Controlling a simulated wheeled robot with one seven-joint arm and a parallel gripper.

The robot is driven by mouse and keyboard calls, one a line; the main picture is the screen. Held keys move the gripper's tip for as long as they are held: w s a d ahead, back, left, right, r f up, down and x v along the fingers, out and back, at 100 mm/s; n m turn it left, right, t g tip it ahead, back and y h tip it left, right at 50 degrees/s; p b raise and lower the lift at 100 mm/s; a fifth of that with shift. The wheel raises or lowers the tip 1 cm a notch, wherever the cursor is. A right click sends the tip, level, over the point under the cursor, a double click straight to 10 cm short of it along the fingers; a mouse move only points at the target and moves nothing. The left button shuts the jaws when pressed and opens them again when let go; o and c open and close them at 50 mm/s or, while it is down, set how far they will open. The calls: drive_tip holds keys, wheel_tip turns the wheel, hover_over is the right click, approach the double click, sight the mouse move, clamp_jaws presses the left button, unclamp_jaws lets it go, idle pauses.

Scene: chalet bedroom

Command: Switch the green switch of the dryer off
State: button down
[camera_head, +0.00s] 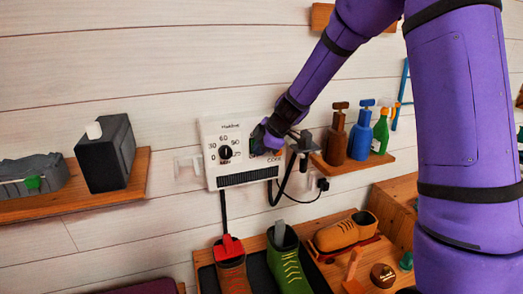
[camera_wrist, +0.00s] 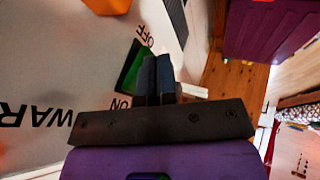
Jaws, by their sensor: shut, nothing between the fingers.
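The dryer (camera_head: 207,158) is a white box on the plank wall, with a round black dial, a dark grille along its bottom and printed marks. Its switch (camera_wrist: 129,72) shows in the wrist view as a green rocker in a dark frame, with OFF printed at one end and ON at the other. In the head view, my gripper largely covers the switch area. My gripper (camera_wrist: 158,64) is shut and empty, its fingertips close beside the switch. I cannot tell whether they touch it. In the head view, my gripper (camera_head: 268,142) is at the dryer's right side.
A right shelf (camera_head: 376,162) holds several bottles (camera_head: 360,135) close to my arm. A left shelf (camera_head: 74,203) holds a dark box (camera_head: 105,153). Shoes (camera_head: 288,260) stand below the dryer. A black cable (camera_head: 272,197) hangs at the dryer's lower right.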

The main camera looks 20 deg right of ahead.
drive_tip(key=shift+w, duration=0.15)
drive_tip(key=shift+w+f, duration=0.15)
drive_tip(key=shift+f, duration=0.25)
idle(0.5)
